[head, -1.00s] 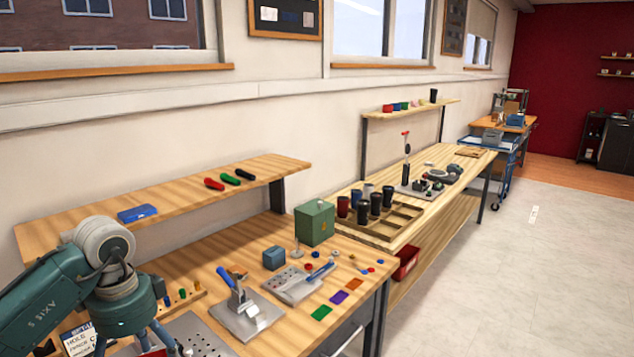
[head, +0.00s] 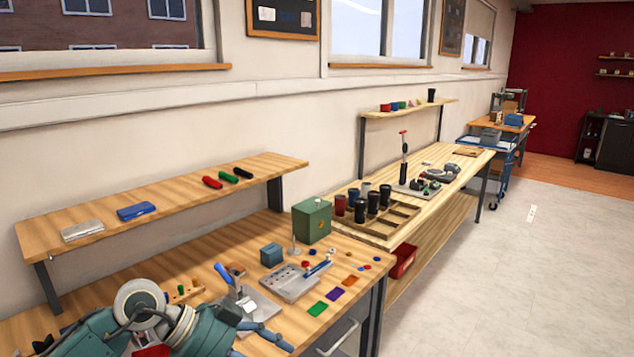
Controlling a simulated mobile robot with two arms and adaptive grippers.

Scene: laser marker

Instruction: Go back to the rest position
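My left arm reaches in at the bottom left of the head view, low over the front of the near workbench (head: 190,255). Its gripper (head: 278,340) points right, with blue-grey fingers near the bottom edge, just in front of the metal press with a blue handle (head: 240,290). I see nothing held between the fingers, but how far apart they are is unclear. My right gripper is out of view.
A grey tray (head: 297,283), a green box (head: 312,220) and coloured cards (head: 334,296) lie on the near bench. A raised shelf (head: 180,195) runs along the wall behind. A second bench with a wooden cup tray (head: 377,235) stands beyond.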

